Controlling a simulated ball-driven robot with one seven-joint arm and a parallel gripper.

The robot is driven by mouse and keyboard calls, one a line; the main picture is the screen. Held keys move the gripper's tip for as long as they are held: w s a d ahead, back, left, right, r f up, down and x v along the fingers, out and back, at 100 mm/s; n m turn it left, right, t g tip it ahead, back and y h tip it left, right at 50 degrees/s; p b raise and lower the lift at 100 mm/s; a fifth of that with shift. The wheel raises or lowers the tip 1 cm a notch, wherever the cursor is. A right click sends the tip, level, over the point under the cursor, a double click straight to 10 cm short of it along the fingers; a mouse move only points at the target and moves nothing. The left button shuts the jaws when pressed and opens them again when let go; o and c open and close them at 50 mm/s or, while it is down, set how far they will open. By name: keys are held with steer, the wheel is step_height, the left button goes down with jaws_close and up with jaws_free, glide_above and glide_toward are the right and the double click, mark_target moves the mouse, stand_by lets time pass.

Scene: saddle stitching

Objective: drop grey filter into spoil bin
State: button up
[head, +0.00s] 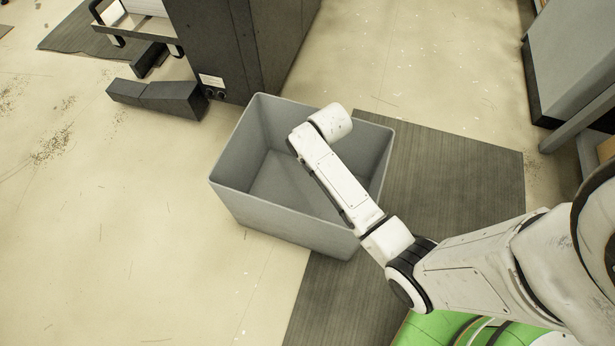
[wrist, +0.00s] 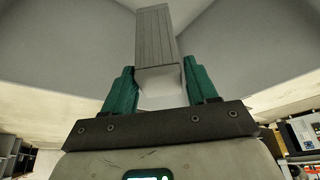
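The spoil bin is a grey, open-topped, rectangular bin (head: 285,222) on the floor in the middle of the head view. Its inside looks empty where it shows. My arm reaches over its right side, with the wrist above the opening; my gripper itself is hidden behind the arm there. In the wrist view my gripper (wrist: 158,72) has its teal fingers closed on both sides of the grey filter (wrist: 155,36), a long ribbed block with a paler end between the fingers. The filter points away from the palm, and grey bin walls (wrist: 55,45) fill the background.
A dark machine cabinet (head: 225,45) stands just behind the bin, with a low dark block (head: 158,97) to its left. A dark ribbed mat (head: 450,165) lies right of and partly under the bin. Grey equipment (head: 570,60) stands at the far right. The floor at left is open.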

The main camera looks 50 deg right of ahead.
steer(key=o, duration=0.4)
steer(key=shift+r, duration=0.1)
steer(key=p+v, duration=0.4)
steer(key=v, duration=0.6)
steer(key=shift+r, duration=0.3)
steer(key=shift+s, duration=0.1)
